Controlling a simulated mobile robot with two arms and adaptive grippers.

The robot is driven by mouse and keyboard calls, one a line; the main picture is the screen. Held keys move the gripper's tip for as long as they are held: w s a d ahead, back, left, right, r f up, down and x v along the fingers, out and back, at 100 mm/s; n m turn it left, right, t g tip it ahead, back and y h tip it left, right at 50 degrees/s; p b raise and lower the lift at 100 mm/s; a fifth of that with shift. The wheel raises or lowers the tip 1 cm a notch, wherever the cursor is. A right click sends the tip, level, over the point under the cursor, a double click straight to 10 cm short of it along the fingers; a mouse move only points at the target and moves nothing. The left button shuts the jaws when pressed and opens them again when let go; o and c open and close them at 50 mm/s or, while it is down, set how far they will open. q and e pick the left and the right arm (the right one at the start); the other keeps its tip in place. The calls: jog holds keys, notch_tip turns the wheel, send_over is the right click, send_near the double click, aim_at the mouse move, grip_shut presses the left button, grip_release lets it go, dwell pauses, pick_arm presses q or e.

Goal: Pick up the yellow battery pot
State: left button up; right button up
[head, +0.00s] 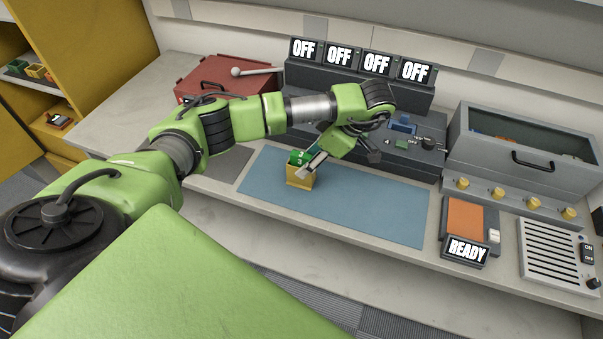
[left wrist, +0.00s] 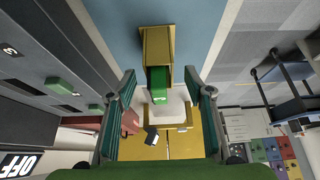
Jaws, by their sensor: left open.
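The yellow battery pot (head: 298,181) stands on the left part of the blue mat (head: 372,203), with a green battery (head: 299,157) sticking up out of its top. My left gripper (head: 309,164) is at the pot, reaching down from the upper right. In the left wrist view the gripper (left wrist: 159,76) is open. The yellow pot (left wrist: 156,42) and green battery (left wrist: 158,80) lie between and just beyond the fingertips, with a gap on each side. Part of the pot's top is hidden by a finger in the head view. My right gripper is not in view.
A red toolbox (head: 215,78) stands at the back left. Behind the mat is a dark console with several OFF signs (head: 339,55). To the right are a grey bin with a handle (head: 525,137) and an orange pad with a READY display (head: 466,251). The mat's right half is clear.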

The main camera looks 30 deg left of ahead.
pick_arm(q)
jog(key=p+x, duration=0.1)
jog(key=x, duration=0.4)
jog(key=shift+w, duration=0.1)
jog(key=c, duration=1.2)
jog(key=shift+r, duration=0.15)
